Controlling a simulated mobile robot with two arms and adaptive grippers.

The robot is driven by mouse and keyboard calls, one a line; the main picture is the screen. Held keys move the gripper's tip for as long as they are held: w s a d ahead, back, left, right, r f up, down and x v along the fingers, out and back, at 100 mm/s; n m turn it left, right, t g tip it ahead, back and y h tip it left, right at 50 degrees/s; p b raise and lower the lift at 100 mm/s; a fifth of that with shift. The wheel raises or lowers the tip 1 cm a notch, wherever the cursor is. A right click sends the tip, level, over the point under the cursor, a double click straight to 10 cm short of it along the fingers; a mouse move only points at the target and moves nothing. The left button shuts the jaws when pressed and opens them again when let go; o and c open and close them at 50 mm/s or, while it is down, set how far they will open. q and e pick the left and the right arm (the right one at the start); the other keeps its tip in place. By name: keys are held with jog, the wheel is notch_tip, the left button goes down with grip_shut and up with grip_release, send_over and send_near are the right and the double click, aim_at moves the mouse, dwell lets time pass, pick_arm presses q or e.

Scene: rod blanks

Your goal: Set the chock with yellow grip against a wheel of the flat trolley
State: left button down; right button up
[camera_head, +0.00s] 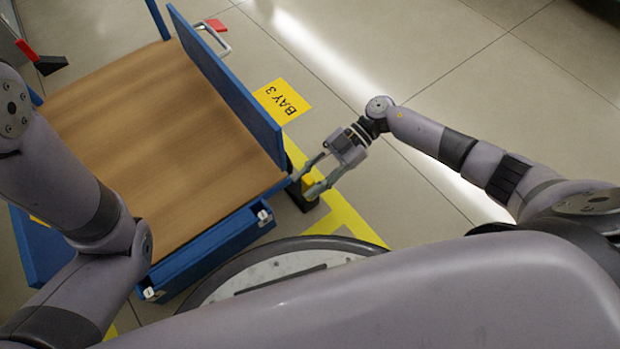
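The flat trolley (160,140) has a wooden deck and blue side boards; it fills the left of the head view. I cannot make out its wheels. The black chock with yellow grip (309,183) is by the trolley's near right corner, on or just above the floor; which one I cannot tell. My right gripper (303,185) is down at the chock, one finger on each side of the yellow grip. Whether the fingers press on it is too small to tell. My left arm crosses the left side of the picture, and its gripper does not show.
A yellow BAY 3 floor sign (282,101) and yellow floor tape (345,215) lie right of the trolley. A black item with a red part (50,65) is at the upper left. A red piece with a grey handle (217,25) is beyond the trolley. Floor at the upper right is clear.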

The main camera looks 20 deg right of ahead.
jog(key=shift+o, duration=1.1)
jog(key=shift+d+r, duration=0.15)
jog(key=shift+r, duration=0.1)
jog(key=p+v, duration=0.5)
jog(key=v, duration=0.6)
jog(key=shift+w+d, duration=0.2)
jog(key=shift+d, duration=0.15)
jog(key=shift+d, duration=0.1)
